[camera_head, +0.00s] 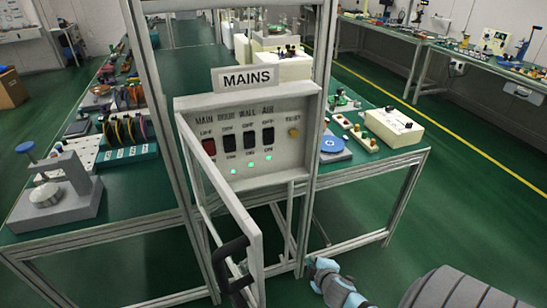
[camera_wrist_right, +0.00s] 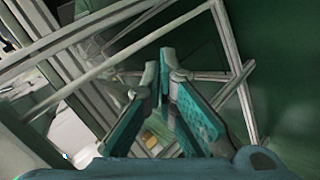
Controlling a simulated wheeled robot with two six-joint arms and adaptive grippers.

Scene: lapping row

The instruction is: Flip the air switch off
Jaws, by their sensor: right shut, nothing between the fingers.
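The air switch (camera_head: 268,138) is the black rocker at the right end of the switch row on the grey MAINS panel (camera_head: 240,178). A green light (camera_head: 268,158) glows below it. Its rocker position is too small to tell. The panel's framed door (camera_head: 232,205) stands swung open toward me, with a black handle (camera_head: 233,265) low on it. My right gripper (camera_head: 318,268) is low in the head view, right of the door and well below the switch, apart from both. In the right wrist view its teal fingers (camera_wrist_right: 161,75) are shut and empty. My left gripper is not in view.
A red main switch (camera_head: 209,147), two more black switches and a yellow test button (camera_head: 294,132) share the panel. Metal frame posts (camera_head: 318,130) flank it. Green benches with tools stand on both sides.

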